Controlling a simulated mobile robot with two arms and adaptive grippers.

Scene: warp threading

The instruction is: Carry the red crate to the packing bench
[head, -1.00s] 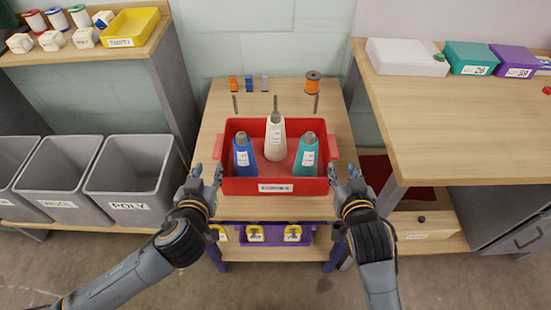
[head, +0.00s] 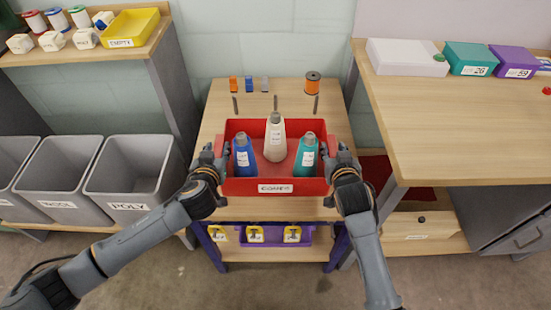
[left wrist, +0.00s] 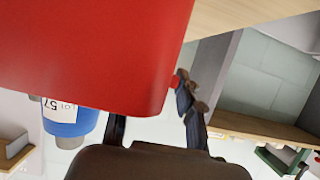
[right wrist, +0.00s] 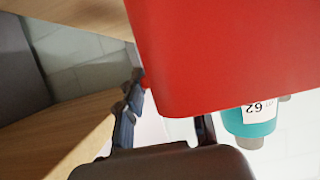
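The red crate (head: 240,186) sits level on the small wooden table. It holds a blue cone (head: 244,158), a cream cone (head: 275,140) and a teal cone (head: 306,158). My left gripper (head: 214,152) is at the crate's left end and my right gripper (head: 338,156) at its right end, both at the side handles. In the left wrist view, the fingers stand apart beside the crate wall (left wrist: 90,50), one by a red handle stub. The right wrist view shows the same beside the crate (right wrist: 220,50). The crate hides parts of the fingers, so contact is unclear.
The small table (head: 215,112) has pegs and an orange spool (head: 312,82) behind the crate. A wooden bench (head: 460,120) stands close on the right, with boxes at its back. Grey bins (head: 130,178) stand at left, below a shelf with a yellow tray (head: 130,27).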

